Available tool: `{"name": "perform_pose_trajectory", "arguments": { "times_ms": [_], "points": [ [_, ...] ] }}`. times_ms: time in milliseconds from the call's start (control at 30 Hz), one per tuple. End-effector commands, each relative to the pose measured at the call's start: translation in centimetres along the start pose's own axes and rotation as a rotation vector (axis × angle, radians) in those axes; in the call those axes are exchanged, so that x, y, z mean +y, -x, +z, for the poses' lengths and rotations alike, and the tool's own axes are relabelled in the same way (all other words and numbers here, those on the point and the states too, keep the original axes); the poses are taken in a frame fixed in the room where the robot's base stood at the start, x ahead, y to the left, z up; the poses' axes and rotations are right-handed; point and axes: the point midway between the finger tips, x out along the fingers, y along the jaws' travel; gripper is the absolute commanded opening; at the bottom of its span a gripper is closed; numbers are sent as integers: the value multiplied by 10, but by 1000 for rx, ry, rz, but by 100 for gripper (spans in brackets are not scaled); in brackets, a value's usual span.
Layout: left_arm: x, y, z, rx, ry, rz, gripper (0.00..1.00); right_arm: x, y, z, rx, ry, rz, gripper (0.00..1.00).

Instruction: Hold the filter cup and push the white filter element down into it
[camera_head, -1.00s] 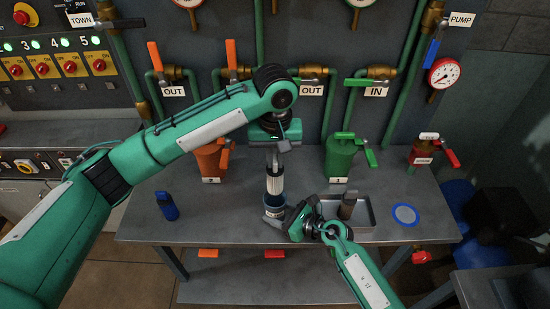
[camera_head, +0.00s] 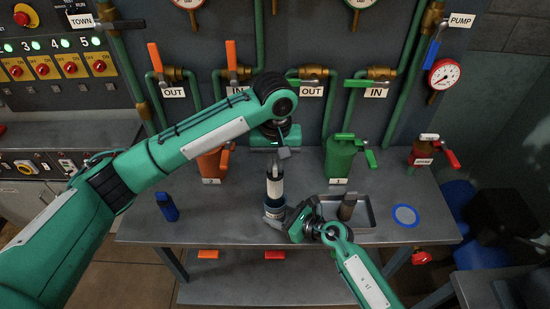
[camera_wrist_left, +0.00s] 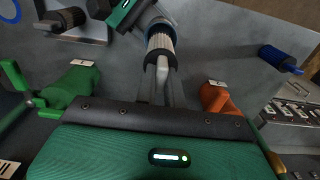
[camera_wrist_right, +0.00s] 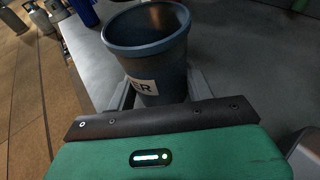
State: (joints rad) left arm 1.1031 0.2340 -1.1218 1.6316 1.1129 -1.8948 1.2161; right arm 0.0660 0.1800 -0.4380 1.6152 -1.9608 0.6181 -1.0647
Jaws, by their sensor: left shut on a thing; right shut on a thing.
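My left gripper (camera_head: 277,158) is shut on the grey stem of the white filter element (camera_head: 275,187) and holds it upright, stem up. In the left wrist view the element (camera_wrist_left: 161,43) shows white pleats with a dark cap at the stem end. The filter cup (camera_head: 273,212), with a blue rim, is directly below it. My right gripper (camera_head: 291,222) is shut on the cup from the right. In the right wrist view the cup (camera_wrist_right: 150,68) is upright, its inside looks dark, and no element is seen in it. The exact gap between them is unclear.
A metal tray (camera_head: 369,216) with a dark cylinder (camera_head: 347,207) lies right of the cup. A blue ring (camera_head: 405,215) lies farther right and a blue bottle-like object (camera_head: 167,206) at left. Orange (camera_head: 210,165) and green (camera_head: 339,161) housings stand behind.

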Motion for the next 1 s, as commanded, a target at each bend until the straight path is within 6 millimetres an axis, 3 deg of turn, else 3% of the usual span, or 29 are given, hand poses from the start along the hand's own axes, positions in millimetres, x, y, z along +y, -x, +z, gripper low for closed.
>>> {"name": "perform_pose_trajectory", "arguments": {
  "times_ms": [633, 1000],
  "points": [
    [0, -3, 0, 0, 1, 0, 0, 0, 0, 0, 0, 0, 0, 39],
    [0, -17, 0, -1, 1, -1, 0, 0, 0, 0, 0, 0, 0, 39]
  ]
}}
